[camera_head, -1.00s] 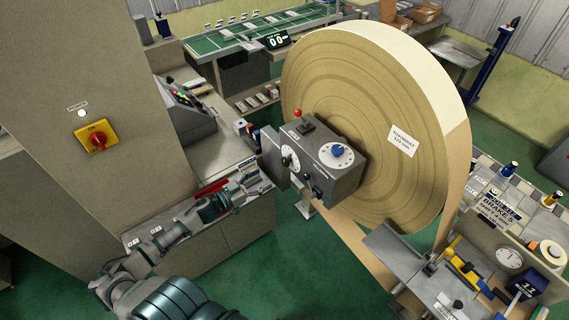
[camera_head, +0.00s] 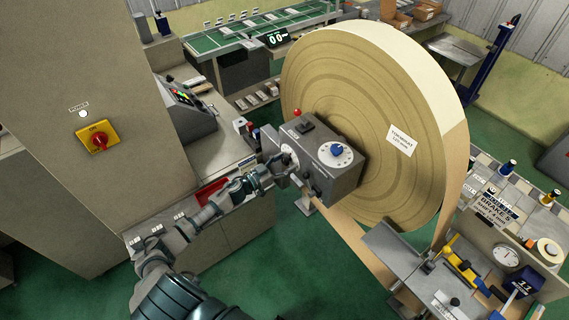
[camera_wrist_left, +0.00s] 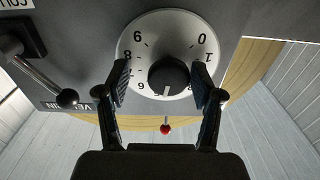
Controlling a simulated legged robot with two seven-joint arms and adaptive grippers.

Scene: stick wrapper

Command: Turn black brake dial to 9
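The black brake dial (camera_wrist_left: 168,76) sits at the centre of a white numbered plate (camera_wrist_left: 150,35) in the left wrist view. The plate reads 0, 1, 8 and 9 among other digits, with some covered by my fingers. In the head view the plate (camera_head: 290,157) is on the left face of the grey control box (camera_head: 335,185). My left gripper (camera_head: 275,170) is at that face. In the wrist view its fingers (camera_wrist_left: 168,85) are open, one on each side of the knob with gaps between. My right gripper is not in view.
A black lever with a ball end (camera_wrist_left: 67,97) is left of the dial. A blue knob (camera_head: 337,150) is on the box's front face. A large paper roll (camera_head: 375,100) stands behind the box. A sign (camera_head: 495,207) at right includes "BRAKE".

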